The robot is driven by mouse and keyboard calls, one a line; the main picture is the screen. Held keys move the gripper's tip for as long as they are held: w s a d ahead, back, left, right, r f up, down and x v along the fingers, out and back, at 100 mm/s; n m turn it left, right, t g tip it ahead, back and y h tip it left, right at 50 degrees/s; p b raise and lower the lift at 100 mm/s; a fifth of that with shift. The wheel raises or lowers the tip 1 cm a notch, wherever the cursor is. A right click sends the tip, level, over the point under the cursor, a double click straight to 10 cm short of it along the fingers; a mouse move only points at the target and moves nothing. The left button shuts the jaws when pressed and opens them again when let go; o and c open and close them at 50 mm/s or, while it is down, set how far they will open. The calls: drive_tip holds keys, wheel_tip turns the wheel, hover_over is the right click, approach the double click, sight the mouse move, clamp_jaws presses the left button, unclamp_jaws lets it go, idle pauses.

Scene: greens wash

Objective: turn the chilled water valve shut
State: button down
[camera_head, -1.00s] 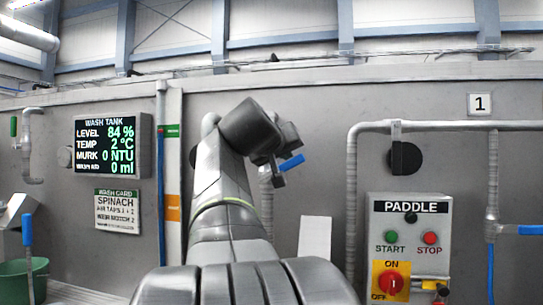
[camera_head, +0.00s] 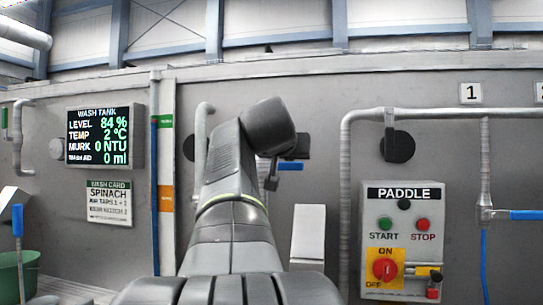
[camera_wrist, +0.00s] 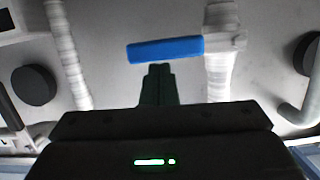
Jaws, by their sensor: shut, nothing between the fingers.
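A blue valve lever (camera_head: 290,166) shows just right of my gripper (camera_head: 271,183) in the head view, partly hidden by the arm's end. In the wrist view the blue lever (camera_wrist: 165,49) lies crosswise to its pale pipe (camera_wrist: 221,75). My gripper's fingertips (camera_wrist: 158,70) are shut and empty, right at the lever's edge in the picture. I cannot tell whether they touch it. No label naming this valve as chilled water is readable.
A paddle control panel (camera_head: 404,240) stands right of the arm. Another blue lever (camera_head: 527,215) sits level at the right, under the 1 sign (camera_head: 470,93). An upright blue lever (camera_head: 17,220) is at far left. The tank screen (camera_head: 104,137) reads level 84 %, 2 °C.

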drive_tip(key=shift+r, duration=0.1)
idle(0.3)
drive_tip(key=s+a+r+p, duration=0.2)
drive_tip(key=s+r, duration=0.4)
drive_tip(key=s, duration=0.3)
drive_tip(key=shift+a, duration=0.55)
drive_tip(key=shift+r, duration=0.1)
drive_tip(key=w+d+f+b, duration=0.2)
drive_tip(key=w+f, duration=0.4)
drive_tip(key=w, duration=0.3)
drive_tip(key=shift+d+f, duration=0.2)
drive_tip(key=shift+d, duration=0.35)
